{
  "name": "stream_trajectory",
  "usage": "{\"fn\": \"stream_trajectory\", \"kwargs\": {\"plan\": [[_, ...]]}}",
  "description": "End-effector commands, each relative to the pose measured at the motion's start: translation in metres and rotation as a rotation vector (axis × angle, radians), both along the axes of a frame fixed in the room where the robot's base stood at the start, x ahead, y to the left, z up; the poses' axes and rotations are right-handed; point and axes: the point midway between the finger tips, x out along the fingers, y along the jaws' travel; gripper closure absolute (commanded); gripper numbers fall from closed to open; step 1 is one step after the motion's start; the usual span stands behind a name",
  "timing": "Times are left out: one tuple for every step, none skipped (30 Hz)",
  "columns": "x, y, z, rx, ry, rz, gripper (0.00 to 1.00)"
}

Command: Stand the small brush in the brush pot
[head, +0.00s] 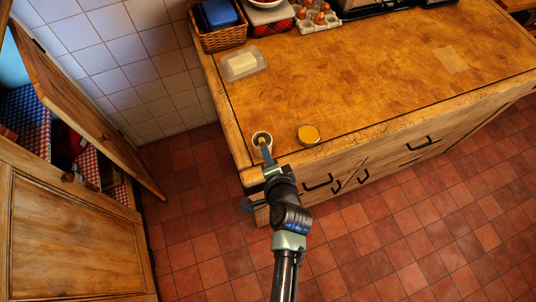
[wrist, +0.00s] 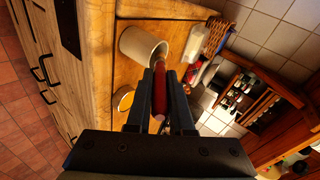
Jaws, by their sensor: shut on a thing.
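The brush pot (head: 255,146) is a small cream pot at the near left corner of the wooden worktop. In the wrist view the pot (wrist: 135,46) is just past my fingertips, slightly left. My gripper (head: 267,155) is at the pot's near side, overlapping it in the head view. In the wrist view my gripper (wrist: 160,75) is shut on the small brush (wrist: 159,92), whose dark red length shows between the fingers. The brush's far end is seen near the pot's rim; I cannot tell whether any of it is inside. The brush cannot be made out in the head view.
A round dish with orange contents (head: 308,134) stands right of the pot. A butter dish (head: 243,64) lies farther back. A wicker basket (head: 222,38) and an egg tray (head: 318,20) are at the back. An open cupboard door (head: 95,115) is at left. The worktop's middle is clear.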

Motion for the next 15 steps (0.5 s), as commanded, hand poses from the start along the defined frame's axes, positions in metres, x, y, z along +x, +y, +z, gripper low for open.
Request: {"fn": "stream_trajectory", "kwargs": {"plan": [[0.0002,0.0000,-0.0031,0.000,0.000,0.000,1.00],[0.0002,0.0000,-0.0040,0.000,0.000,0.000,1.00],[0.0002,0.0000,-0.0051,0.000,0.000,0.000,1.00],[0.0002,0.0000,-0.0061,0.000,0.000,0.000,1.00],[0.0002,-0.0001,-0.0070,0.000,0.000,0.000,1.00],[0.0002,-0.0001,-0.0081,0.000,0.000,0.000,1.00],[0.0002,-0.0001,-0.0089,0.000,0.000,0.000,1.00],[0.0002,0.0000,-0.0087,0.000,0.000,0.000,0.78],[0.0002,-0.0001,-0.0077,0.000,0.000,0.000,0.71],[0.0001,-0.0001,-0.0076,0.000,0.000,0.000,0.66],[0.0002,0.0000,-0.0076,0.000,0.000,0.000,0.60],[0.0002,0.0000,-0.0076,0.000,0.000,0.000,0.53],[0.0002,0.0000,-0.0076,0.000,0.000,0.000,0.50],[0.0002,0.0000,-0.0076,0.000,0.000,0.000,0.50],[0.0001,-0.0001,-0.0075,0.000,0.000,0.000,0.50]]}}
